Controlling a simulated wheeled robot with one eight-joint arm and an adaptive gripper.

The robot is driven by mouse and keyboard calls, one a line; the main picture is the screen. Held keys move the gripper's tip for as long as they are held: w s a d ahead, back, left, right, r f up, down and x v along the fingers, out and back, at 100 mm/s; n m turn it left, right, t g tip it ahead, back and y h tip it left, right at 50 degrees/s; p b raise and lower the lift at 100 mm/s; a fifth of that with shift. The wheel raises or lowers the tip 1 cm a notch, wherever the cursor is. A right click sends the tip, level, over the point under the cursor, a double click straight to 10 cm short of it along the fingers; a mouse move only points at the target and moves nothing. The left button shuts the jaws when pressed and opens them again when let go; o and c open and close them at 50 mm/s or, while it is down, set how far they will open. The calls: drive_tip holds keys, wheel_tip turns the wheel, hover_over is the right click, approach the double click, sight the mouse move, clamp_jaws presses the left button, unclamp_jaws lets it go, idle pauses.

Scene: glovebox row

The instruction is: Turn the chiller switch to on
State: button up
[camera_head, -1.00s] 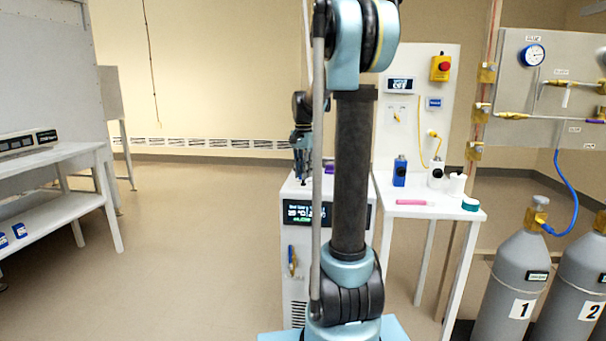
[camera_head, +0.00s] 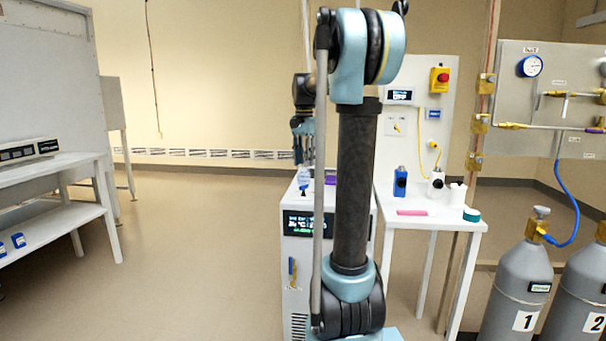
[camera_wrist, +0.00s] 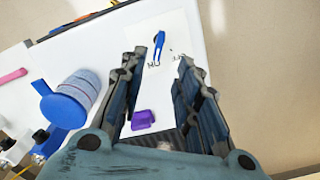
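The chiller (camera_head: 300,250) is a white cabinet with a dark lit display (camera_head: 299,224), partly hidden by my arm. A blue switch lever (camera_wrist: 158,46) stands on a white labelled plate on its top. Lettering sits at both sides of the lever's lower end, too blurred to read surely. The lever also shows small in the head view (camera_head: 304,188). My gripper (camera_wrist: 156,72) is open and empty above the chiller top. In the wrist view the lever shows between and beyond the fingertips, apart from them. My gripper also shows in the head view (camera_head: 305,155).
A purple block (camera_wrist: 143,119) lies on the chiller top near the lever. A blue-lidded container (camera_wrist: 68,100) stands to the left in the wrist view. A white side table (camera_head: 430,224) holds bottles and a pink item. Gas cylinders (camera_head: 517,290) stand at right. Floor at left is clear.

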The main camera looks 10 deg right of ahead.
drive_tip(key=shift+r, duration=1.45)
drive_tip(key=s+f+n+t, duration=0.1)
drive_tip(key=s+f+n, duration=0.4)
drive_tip(key=s+f, duration=0.9)
drive_tip(key=s+f+n+t, duration=0.1)
drive_tip(key=s+f+n, duration=0.4)
drive_tip(key=s+f, duration=0.8)
drive_tip(key=s, duration=0.8)
drive_tip(key=shift+a+f, duration=0.2)
drive_tip(key=shift+f, duration=0.2)
drive_tip(key=shift+w+f, duration=0.2)
drive_tip(key=shift+w, duration=0.2)
